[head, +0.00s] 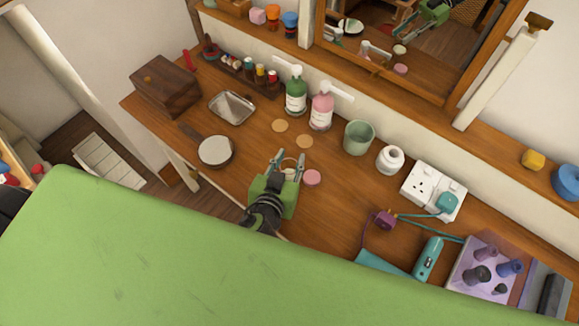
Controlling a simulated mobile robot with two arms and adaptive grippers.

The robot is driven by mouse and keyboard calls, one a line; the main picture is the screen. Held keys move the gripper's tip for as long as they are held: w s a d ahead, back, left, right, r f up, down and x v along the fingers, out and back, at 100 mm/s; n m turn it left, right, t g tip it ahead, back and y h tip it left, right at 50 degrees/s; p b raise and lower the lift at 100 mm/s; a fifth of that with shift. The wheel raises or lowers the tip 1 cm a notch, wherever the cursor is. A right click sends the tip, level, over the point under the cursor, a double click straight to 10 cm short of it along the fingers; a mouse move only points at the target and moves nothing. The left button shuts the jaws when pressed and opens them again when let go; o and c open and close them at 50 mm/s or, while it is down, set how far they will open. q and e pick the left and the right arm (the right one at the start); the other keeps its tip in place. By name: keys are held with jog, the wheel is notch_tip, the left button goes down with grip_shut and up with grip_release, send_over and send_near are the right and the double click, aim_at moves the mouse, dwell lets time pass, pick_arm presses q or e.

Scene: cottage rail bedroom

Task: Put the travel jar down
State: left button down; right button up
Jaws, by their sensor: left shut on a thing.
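My left gripper (287,162) reaches over the front part of the wooden dresser top (335,200). Its fingers are shut on a small pale jar (290,172), which I take to be the travel jar. The fingers and the gripper body hide much of it. I cannot tell whether its base touches the wood. A pink round piece (312,177) lies just right of the gripper, apart from it. My right gripper is not in view.
Two flat tan discs (304,141) lie behind the gripper, before the green (296,90) and pink (322,106) pump bottles. A round hand mirror (215,151) lies to the left. A green cup (358,137) and white jar (390,159) stand right. Bare wood lies between.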

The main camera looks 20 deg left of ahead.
aim_at(291, 162)
pick_arm(q)
jog(key=shift+w+a+f+b, duration=0.15)
jog(key=shift+f+b, duration=0.45)
jog(key=shift+f, duration=0.3)
jog(key=shift+w+d+f+b, duration=0.1)
jog(key=shift+f+b, duration=0.5)
jog(key=shift+f, duration=0.3)
jog(key=shift+s+f, duration=0.1)
jog(key=shift+f, duration=0.1)
jog(key=c, duration=1.6)
grip_release()
jog(key=shift+r, duration=0.1)
jog(key=shift+r, duration=0.2)
jog(key=shift+b+v, duration=1.35)
jog(key=shift+v, duration=4.6)
